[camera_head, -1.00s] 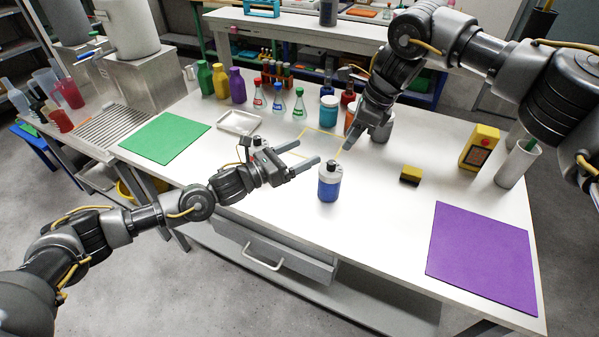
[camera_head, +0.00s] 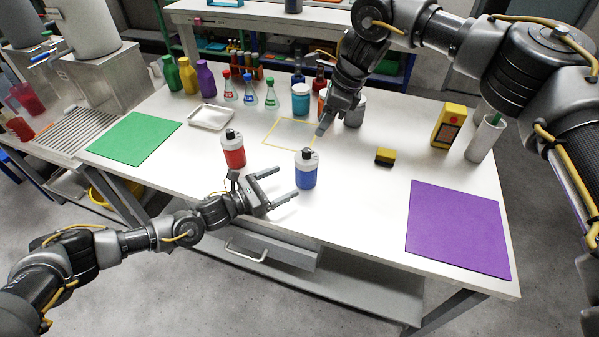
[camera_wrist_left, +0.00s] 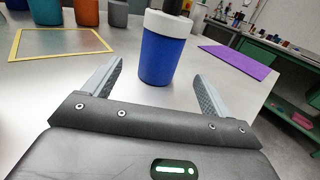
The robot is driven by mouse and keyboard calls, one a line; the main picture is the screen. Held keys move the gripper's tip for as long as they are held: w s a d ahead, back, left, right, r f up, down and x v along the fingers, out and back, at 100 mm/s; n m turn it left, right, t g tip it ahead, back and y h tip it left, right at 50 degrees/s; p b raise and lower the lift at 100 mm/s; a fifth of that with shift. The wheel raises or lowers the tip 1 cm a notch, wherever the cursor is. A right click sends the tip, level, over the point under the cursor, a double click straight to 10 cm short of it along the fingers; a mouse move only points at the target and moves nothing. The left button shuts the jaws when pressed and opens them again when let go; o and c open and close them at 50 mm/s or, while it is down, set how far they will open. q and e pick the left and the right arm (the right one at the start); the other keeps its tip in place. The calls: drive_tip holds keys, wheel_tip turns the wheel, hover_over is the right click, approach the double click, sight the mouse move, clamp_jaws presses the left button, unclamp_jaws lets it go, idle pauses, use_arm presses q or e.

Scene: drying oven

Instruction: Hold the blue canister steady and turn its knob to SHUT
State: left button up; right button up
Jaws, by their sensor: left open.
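The blue canister (camera_head: 306,174) stands upright on the white table, with a white top and a dark knob (camera_head: 307,154). The fingers (camera_wrist_left: 158,70) look apart from the canister. My right gripper (camera_head: 322,131) hangs behind the canister, fingers downward, apart from the knob. Its finger gap is not clear. The knob's setting is too small to read.
A similar red canister (camera_head: 233,153) stands behind my left gripper. A yellow outlined square (camera_head: 283,146) lies behind the blue canister. A yellow sponge (camera_head: 385,156) and a purple mat (camera_head: 458,230) lie to the right. Bottles and flasks (camera_head: 250,97) line the back.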

sight(296, 175)
use_arm(q)
drive_tip(key=x, duration=0.7)
drive_tip(key=shift+r, duration=0.3)
drive_tip(key=shift+c, duration=0.4)
drive_tip(key=c, duration=1)
drive_tip(key=shift+c, duration=0.2)
